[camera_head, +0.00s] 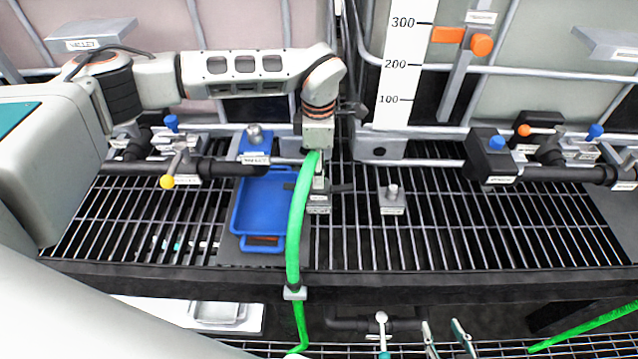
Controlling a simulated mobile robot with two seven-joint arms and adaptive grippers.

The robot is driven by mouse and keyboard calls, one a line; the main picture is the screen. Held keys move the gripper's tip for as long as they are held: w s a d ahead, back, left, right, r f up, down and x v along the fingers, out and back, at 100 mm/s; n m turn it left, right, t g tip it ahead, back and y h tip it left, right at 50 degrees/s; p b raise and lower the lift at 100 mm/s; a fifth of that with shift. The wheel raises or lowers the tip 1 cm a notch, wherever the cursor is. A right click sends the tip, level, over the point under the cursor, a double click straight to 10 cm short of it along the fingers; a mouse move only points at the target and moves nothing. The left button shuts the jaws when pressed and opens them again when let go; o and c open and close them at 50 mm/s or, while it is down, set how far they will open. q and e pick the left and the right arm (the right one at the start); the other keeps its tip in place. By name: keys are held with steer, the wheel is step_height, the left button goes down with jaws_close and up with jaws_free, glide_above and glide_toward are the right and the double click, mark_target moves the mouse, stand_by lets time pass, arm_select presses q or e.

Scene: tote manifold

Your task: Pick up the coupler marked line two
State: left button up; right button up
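A silver coupler (319,183) stands on a small labelled block (318,208) above the grating, partly behind a green hose (299,215). I cannot read its label, so I cannot tell whether it is line two. My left arm comes in from the left and its wrist points down over this coupler. The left gripper is mostly hidden by the hose and its hold is unclear. My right gripper (447,338) shows low at the bottom edge, its two fingertips apart with nothing between them, well away from the coupler.
A blue tray (264,208) lies left of the coupler. A labelled stub (392,199) stands to the right on open grating (450,235). Black pipes with valves run behind on both sides. A white scale (402,65) stands at the back. A dark front rail (400,287) crosses below.

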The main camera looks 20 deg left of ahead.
arm_select(q)
steer(key=shift+f, duration=0.8)
steer(key=shift+c, duration=0.4)
jaws_close()
steer(key=shift+w+r, duration=0.1)
step_height(320, 180, up, 20)
steer(key=shift+b, duration=0.35)
